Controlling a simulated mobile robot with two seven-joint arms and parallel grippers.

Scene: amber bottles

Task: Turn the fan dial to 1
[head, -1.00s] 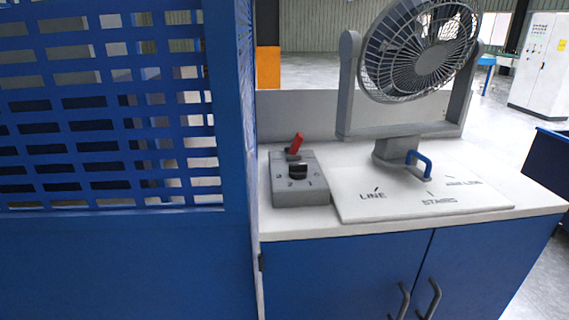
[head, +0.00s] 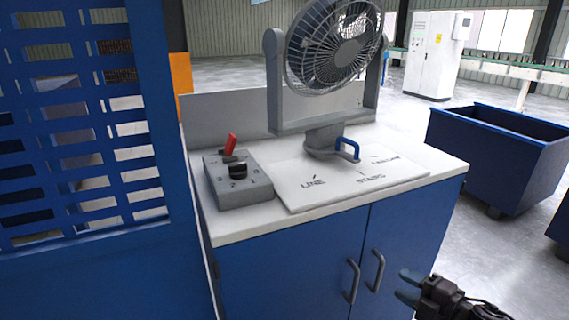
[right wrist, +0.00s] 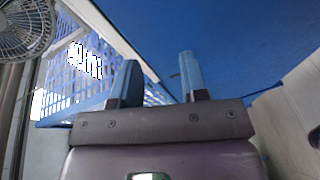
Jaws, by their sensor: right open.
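The black fan dial (head: 238,170) sits on top of a grey control box (head: 240,190) at the left of the white counter. Numbers, among them 2 and 1, are printed along the box's front edge; which one the dial points to is too small to tell. A red lever (head: 230,144) stands tilted at the back of the box. The grey fan (head: 335,45) stands behind, on a bracket. My right gripper (head: 408,287) is at the lower right, in front of the cabinet and well away from the dial. Its two blue fingers (right wrist: 158,80) are apart and empty. My left gripper is not in view.
A blue slatted panel (head: 85,130) rises left of the counter. Cabinet handles (head: 353,280) stick out in front. A blue bin (head: 500,150) stands at the right; floor between is clear.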

